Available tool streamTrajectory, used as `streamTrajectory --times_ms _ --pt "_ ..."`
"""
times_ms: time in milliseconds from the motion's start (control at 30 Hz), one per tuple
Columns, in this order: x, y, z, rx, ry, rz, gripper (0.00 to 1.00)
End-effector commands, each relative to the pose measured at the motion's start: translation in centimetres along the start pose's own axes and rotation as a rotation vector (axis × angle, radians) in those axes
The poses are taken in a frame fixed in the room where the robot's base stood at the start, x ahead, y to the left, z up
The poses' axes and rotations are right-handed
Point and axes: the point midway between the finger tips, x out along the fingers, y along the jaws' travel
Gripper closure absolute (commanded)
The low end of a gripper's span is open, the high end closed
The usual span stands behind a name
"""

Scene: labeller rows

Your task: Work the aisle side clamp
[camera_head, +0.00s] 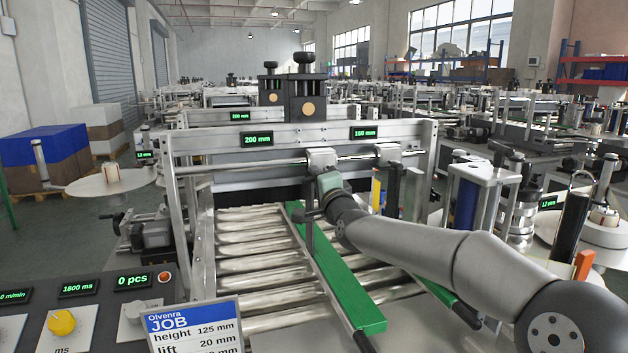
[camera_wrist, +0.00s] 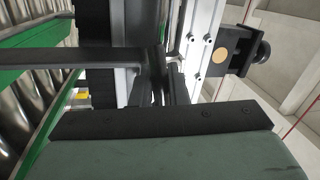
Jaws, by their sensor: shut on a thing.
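Two grey clamp blocks sit on the round cross rail of the near machine in the head view: a left one (camera_head: 321,158) and a right one (camera_head: 383,151). A dark upright post (camera_head: 308,238) stands below the left block, over the long green guide (camera_head: 340,280). In the wrist view, my gripper's dark fingers (camera_wrist: 163,88) are shut on a dark clamp lever, beside a dark bar (camera_wrist: 80,55) running left. The fingers hide most of the lever, so its exact turn cannot be told.
The crossbeam carries green displays reading 200 mm (camera_head: 257,140) and 160 mm (camera_head: 364,132). A job card (camera_head: 195,327) reads height 125 mm and lift 20 mm. Shiny rollers (camera_head: 245,250) lie left of the guide. A blue cylinder (camera_head: 466,205) stands at right.

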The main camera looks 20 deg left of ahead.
Motion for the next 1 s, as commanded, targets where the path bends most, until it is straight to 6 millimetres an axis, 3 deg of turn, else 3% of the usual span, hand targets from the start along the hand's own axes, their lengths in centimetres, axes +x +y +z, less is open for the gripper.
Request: streamTrajectory --times_ms 133,167,200,500,633,767,1000 --pt "0.0 0.0 0.1 0.000 -0.001 0.001 1.00" --pt "0.0 0.0 0.1 0.000 -0.001 0.001 0.78" --pt "0.0 0.0 0.1 0.000 -0.001 0.000 0.68" --pt "-0.1 0.0 0.0 -0.001 0.000 0.000 0.68" --pt "-1.1 0.0 -0.1 -0.003 0.001 0.000 0.68" --pt "-3.5 0.2 -0.1 -0.005 0.002 0.001 0.68" --pt "-9.5 0.2 -0.1 -0.008 0.003 0.003 0.68"
